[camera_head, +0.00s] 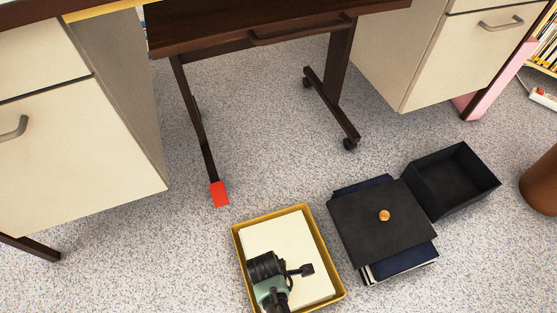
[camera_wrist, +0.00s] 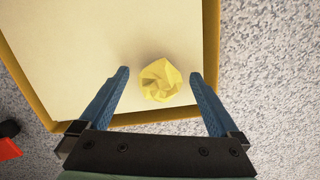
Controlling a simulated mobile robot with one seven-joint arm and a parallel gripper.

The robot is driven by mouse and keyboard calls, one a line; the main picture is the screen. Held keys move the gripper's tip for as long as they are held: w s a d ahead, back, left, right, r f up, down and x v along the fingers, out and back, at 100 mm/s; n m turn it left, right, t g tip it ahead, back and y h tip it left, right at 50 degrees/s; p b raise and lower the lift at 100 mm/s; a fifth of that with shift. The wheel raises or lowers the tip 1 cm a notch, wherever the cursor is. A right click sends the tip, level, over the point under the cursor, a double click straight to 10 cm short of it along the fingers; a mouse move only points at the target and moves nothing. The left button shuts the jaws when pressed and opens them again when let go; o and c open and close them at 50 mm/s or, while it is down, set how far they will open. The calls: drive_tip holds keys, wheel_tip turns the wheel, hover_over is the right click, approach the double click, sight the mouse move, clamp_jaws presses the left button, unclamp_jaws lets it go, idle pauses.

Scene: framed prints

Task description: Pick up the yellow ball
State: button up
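The yellow ball (camera_wrist: 160,82) looks like crumpled paper and shows in the wrist view. It lies over the white sheet (camera_wrist: 100,35) inside the yellow-rimmed tray (camera_wrist: 211,50), close to one rim. My gripper (camera_wrist: 158,78) is open, with one blue finger on each side of the ball and a gap on both sides. How far the fingertips are above the ball is hard to tell. In the head view my arm's end (camera_head: 268,280) is over the tray (camera_head: 270,217), and the ball is hidden there.
A dark flat box (camera_head: 375,240) with a small orange round thing (camera_head: 384,215) on top lies right of the tray. An open black box (camera_head: 455,180) stands beyond it.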

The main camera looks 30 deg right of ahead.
drive_tip(key=c, duration=1.4)
drive_tip(key=shift+o, duration=0.2)
drive_tip(key=shift+r, duration=0.15)
